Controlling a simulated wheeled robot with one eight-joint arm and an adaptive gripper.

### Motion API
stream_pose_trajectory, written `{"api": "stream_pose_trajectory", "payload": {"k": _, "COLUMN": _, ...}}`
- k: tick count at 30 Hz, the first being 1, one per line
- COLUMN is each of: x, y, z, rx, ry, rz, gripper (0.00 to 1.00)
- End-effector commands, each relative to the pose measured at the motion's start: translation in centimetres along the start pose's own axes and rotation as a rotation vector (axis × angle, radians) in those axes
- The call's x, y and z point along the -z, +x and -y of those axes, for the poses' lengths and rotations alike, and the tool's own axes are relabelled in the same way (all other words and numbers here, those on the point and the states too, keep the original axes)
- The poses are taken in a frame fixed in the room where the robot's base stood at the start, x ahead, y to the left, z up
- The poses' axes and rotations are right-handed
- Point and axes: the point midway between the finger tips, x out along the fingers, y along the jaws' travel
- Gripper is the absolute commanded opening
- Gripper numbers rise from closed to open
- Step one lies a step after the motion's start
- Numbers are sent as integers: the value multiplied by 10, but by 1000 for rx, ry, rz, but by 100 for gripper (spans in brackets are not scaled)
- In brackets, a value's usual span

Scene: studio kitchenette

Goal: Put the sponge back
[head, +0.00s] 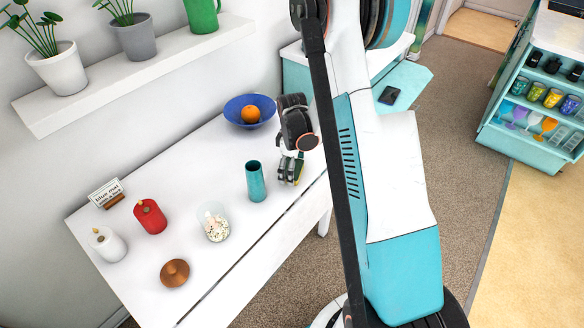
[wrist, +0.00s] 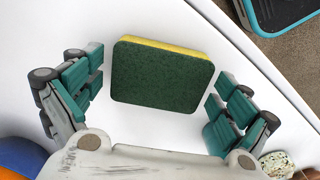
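The sponge (wrist: 162,75), dark green on its near face with a yellow layer behind, is on the white table (wrist: 130,22) in the wrist view. My gripper (wrist: 160,71) is open, with one finger to the left of the sponge and one to its right. Narrow gaps show on both sides, so the fingers look apart from it. In the head view my gripper (head: 290,176) points down at the table's right part, just right of a teal cup (head: 256,181). There the sponge is largely hidden by the fingers.
On the table stand a blue bowl (head: 236,118) with an orange (head: 250,114), a glass jar (head: 213,222), a red canister (head: 150,217), a white canister (head: 107,244), a brown wooden lid (head: 175,273) and a small sign (head: 105,193). A shelf (head: 130,78) with plants hangs above.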

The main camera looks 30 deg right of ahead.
Motion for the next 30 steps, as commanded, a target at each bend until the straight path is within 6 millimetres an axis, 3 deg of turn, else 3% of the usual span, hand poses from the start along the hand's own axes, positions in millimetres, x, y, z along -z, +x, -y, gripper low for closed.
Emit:
{"api": "stream_pose_trajectory", "payload": {"k": 13, "x": 0, "y": -7, "z": 0, "rx": 0, "ry": 0, "rz": 0, "gripper": 98}}
{"api": "stream_pose_trajectory", "payload": {"k": 30, "x": 0, "y": -110, "z": 0, "rx": 0, "ry": 0, "rz": 0, "gripper": 98}}
